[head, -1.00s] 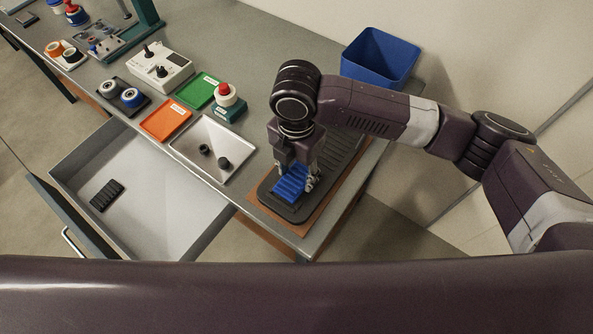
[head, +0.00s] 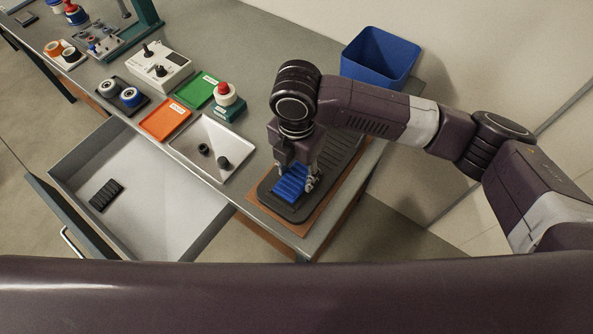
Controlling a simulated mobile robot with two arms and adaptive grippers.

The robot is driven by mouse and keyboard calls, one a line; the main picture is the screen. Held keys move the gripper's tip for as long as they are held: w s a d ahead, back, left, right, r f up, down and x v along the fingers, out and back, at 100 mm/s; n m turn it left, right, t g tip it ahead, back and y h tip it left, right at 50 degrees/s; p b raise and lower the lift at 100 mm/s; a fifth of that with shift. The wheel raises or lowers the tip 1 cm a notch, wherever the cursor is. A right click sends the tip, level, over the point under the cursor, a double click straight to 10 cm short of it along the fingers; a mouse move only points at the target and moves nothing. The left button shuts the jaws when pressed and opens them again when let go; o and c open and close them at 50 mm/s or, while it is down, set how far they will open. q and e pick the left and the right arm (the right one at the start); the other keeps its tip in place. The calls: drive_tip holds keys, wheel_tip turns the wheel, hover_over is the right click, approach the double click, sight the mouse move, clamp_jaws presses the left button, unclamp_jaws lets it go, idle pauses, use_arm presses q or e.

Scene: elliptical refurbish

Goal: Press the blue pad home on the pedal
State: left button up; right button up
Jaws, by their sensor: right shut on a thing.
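The blue pad (head: 289,183) is a ribbed block at the near end of the dark grey pedal (head: 336,153). The pedal lies on a brown base at the front right of the bench. My right gripper (head: 297,180) points down over the pad and is shut on it. The fingers hide part of the pad, and I cannot tell whether it is fully seated on the pedal. My left gripper is not in view.
A grey tray (head: 207,170) with two small black parts lies left of the pedal. A red-button box (head: 227,103) stands behind it. A blue bin (head: 379,58) is at the back right. An open drawer (head: 165,200) holding a black ribbed pad (head: 106,195) juts out at the front left.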

drive_tip(key=shift+f, duration=0.65)
idle(0.4)
drive_tip(key=o, duration=1.2)
drive_tip(key=shift+o, duration=0.2)
wheel_tip(320, 180, up, 12)
drive_tip(key=shift+s, duration=0.1)
